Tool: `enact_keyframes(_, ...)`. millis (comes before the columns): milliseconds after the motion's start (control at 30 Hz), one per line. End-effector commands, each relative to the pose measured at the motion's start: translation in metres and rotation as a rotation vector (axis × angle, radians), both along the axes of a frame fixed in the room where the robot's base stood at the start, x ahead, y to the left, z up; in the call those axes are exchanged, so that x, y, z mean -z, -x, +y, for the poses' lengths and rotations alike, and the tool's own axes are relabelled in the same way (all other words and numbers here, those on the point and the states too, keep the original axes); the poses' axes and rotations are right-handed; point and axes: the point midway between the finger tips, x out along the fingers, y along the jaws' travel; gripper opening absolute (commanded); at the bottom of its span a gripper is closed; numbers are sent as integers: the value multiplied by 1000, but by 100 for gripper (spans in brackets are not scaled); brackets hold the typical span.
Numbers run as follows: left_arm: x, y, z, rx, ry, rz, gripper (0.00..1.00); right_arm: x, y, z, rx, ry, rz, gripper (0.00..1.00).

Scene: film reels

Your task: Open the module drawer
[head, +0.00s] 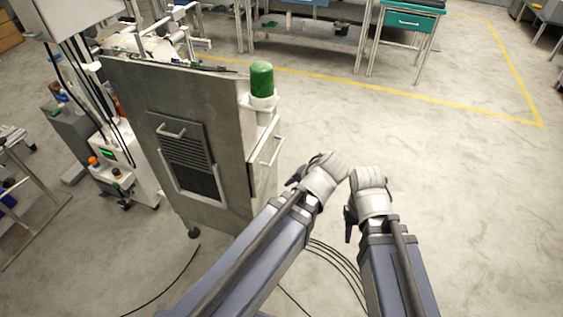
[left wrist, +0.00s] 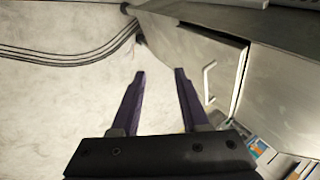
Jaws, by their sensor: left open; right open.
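A grey metal cabinet (head: 125,105) stands left of my grippers in the head view. Its narrow right side has a panel with a pale bar handle (head: 272,150). The handle (left wrist: 208,82) also shows in the left wrist view, right of my fingers, with a dark gap along the panel's upper edge. I cannot tell how far the panel stands out. My left gripper (head: 293,181) is beside this panel, open and empty; its two dark fingers (left wrist: 160,73) are apart from the handle. My right gripper (head: 349,222) is open, to the right of the left one, over the floor.
The cabinet's broad face carries a slatted panel (head: 188,150) with its own handle. A green cylinder (head: 262,80) stands in a white holder at the cabinet's right side. Black cables (head: 335,262) lie on the floor. Clear floor extends right, toward a teal-drawer bench (head: 408,20).

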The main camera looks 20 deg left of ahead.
Motion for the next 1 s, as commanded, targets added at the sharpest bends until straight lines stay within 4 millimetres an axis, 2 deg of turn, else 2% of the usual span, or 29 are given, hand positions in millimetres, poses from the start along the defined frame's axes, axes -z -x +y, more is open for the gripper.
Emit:
enact_keyframes(33,16,-7,6,4,-29,-25,45,20,0,0,0,0,0,45)
enact_keyframes(167,35,-30,25,29,-136,-115,45,58,0,0,-1,2,-1,45)
enact_keyframes(300,53,-59,47,76,-293,-234,45,107,0,-1,-1,3,-1,45)
enact_keyframes(500,64,-95,66,166,-516,-383,45,169,0,-1,-2,5,-1,45)
enact_keyframes(600,65,-108,69,212,-609,-435,45,191,-1,-1,-2,6,-2,45)
enact_keyframes(800,62,-122,69,273,-722,-492,45,214,-1,-2,-3,7,-2,45)
enact_keyframes(1000,57,-125,69,289,-752,-505,45,216,-1,-2,-3,7,-2,45)
